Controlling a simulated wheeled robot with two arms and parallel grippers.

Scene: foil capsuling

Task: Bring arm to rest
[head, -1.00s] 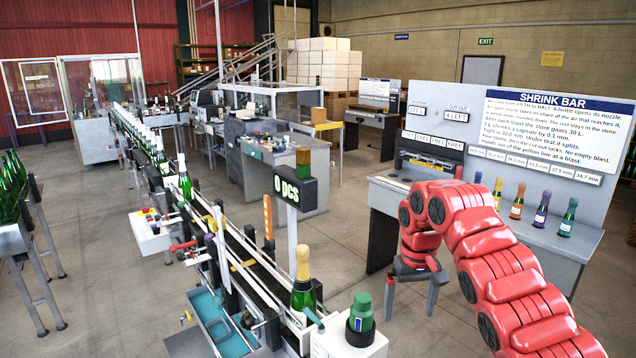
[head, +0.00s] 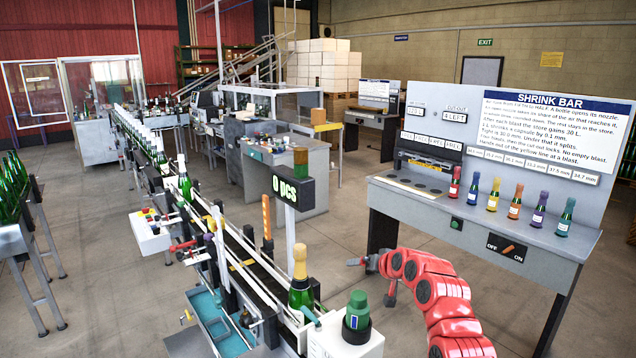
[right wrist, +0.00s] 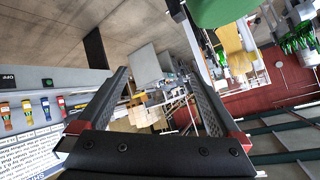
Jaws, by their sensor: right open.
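My right arm (head: 432,292) is bent low in front of the shrink bar bench, clear of its top. Its gripper (head: 358,262) points left over the floor, between the bench and the bottle conveyor. The right wrist view shows the two dark fingers (right wrist: 157,72) spread apart with nothing between them. My left arm and gripper are not in view.
The shrink bar bench (head: 400,188) carries several small bottles with coloured capsules and an off/on switch (head: 507,249). A gold-topped bottle (head: 301,285) stands on the conveyor. A green-capped piece (head: 357,311) sits on a white block nearby. Floor (head: 345,215) is open between.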

